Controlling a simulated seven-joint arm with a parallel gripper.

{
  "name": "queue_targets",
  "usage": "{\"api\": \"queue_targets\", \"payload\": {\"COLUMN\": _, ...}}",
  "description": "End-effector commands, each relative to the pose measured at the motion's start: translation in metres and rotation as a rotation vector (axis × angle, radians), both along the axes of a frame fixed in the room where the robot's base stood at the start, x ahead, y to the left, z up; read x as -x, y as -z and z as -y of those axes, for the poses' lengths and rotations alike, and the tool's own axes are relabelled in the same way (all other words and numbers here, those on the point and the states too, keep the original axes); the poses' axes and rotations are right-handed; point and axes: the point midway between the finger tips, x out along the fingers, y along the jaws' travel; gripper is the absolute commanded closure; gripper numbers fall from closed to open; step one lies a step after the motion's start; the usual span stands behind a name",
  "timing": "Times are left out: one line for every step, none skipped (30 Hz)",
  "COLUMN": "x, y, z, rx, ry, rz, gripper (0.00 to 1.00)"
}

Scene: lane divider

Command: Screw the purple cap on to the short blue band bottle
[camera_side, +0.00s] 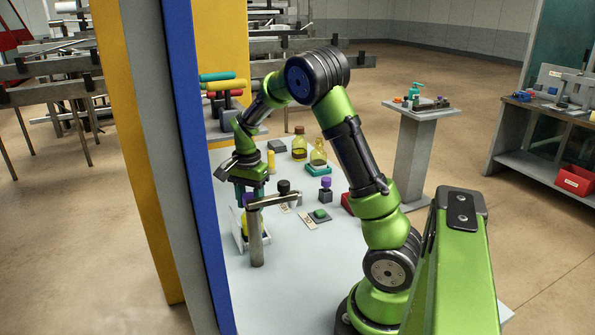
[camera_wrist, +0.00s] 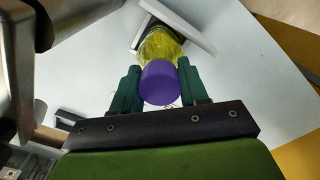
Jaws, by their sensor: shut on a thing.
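My gripper (camera_wrist: 159,88) is shut on the purple cap (camera_wrist: 160,84), with a dark green finger on each side of it in the wrist view. In the side view my gripper (camera_side: 247,190) points down at the left of the table, and the purple cap (camera_side: 247,199) shows between the fingers. A bottle with yellow-green contents (camera_wrist: 160,46) is right beyond the cap in the wrist view; it also shows partly in the side view (camera_side: 244,224), below my gripper. The cap hides the bottle's mouth, so I cannot tell whether they touch. No blue band is clearly visible.
A white angled holder (camera_wrist: 186,22) is beside the bottle. A metal post with a crossbar (camera_side: 256,240) stands close in front. Other bottles (camera_side: 300,146) (camera_side: 318,155) and a dark purple-topped item (camera_side: 325,190) stand farther back. A tall blue panel (camera_side: 195,150) borders the left side.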

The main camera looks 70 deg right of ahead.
Motion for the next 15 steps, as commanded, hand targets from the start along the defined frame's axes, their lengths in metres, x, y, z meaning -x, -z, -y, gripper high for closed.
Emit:
{"api": "queue_targets", "payload": {"x": -0.0001, "y": 0.0003, "z": -0.0006, "rx": -0.001, "ry": 0.025, "rz": -0.001, "gripper": 0.77}}
{"api": "queue_targets", "payload": {"x": -0.0001, "y": 0.0003, "z": -0.0006, "rx": -0.001, "ry": 0.052, "rz": -0.001, "gripper": 0.77}}
{"api": "queue_targets", "payload": {"x": 0.0000, "y": 0.0004, "z": -0.0004, "rx": 0.000, "ry": 0.089, "rz": -0.001, "gripper": 0.77}}
{"api": "queue_targets", "payload": {"x": 0.0000, "y": 0.0004, "z": -0.0004, "rx": 0.000, "ry": 0.112, "rz": -0.001, "gripper": 0.77}}
{"api": "queue_targets", "payload": {"x": -0.0001, "y": 0.0005, "z": -0.0005, "rx": 0.000, "ry": 0.129, "rz": -0.001, "gripper": 0.77}}
{"api": "queue_targets", "payload": {"x": -0.0001, "y": 0.0005, "z": -0.0005, "rx": 0.000, "ry": 0.143, "rz": -0.001, "gripper": 0.77}}
{"api": "queue_targets", "payload": {"x": -0.0001, "y": 0.0005, "z": -0.0005, "rx": 0.000, "ry": 0.147, "rz": -0.001, "gripper": 0.77}}
{"api": "queue_targets", "payload": {"x": -0.0001, "y": 0.0005, "z": -0.0004, "rx": 0.000, "ry": 0.147, "rz": -0.001, "gripper": 0.77}}
{"api": "queue_targets", "payload": {"x": -0.0001, "y": 0.0005, "z": -0.0004, "rx": 0.000, "ry": 0.146, "rz": -0.001, "gripper": 0.77}}
{"api": "queue_targets", "payload": {"x": -0.0001, "y": 0.0004, "z": -0.0004, "rx": 0.000, "ry": 0.146, "rz": -0.001, "gripper": 0.77}}
{"api": "queue_targets", "payload": {"x": 0.0000, "y": 0.0005, "z": -0.0004, "rx": 0.000, "ry": 0.146, "rz": -0.001, "gripper": 0.77}}
{"api": "queue_targets", "payload": {"x": 0.0000, "y": 0.0005, "z": -0.0004, "rx": 0.000, "ry": 0.146, "rz": -0.001, "gripper": 0.77}}
{"api": "queue_targets", "payload": {"x": 0.0000, "y": 0.0005, "z": -0.0004, "rx": 0.000, "ry": 0.151, "rz": -0.001, "gripper": 0.77}}
{"api": "queue_targets", "payload": {"x": -0.0001, "y": 0.0005, "z": -0.0005, "rx": 0.000, "ry": 0.166, "rz": -0.001, "gripper": 0.77}}
{"api": "queue_targets", "payload": {"x": -0.0001, "y": 0.0006, "z": -0.0005, "rx": 0.000, "ry": 0.201, "rz": -0.001, "gripper": 0.77}}
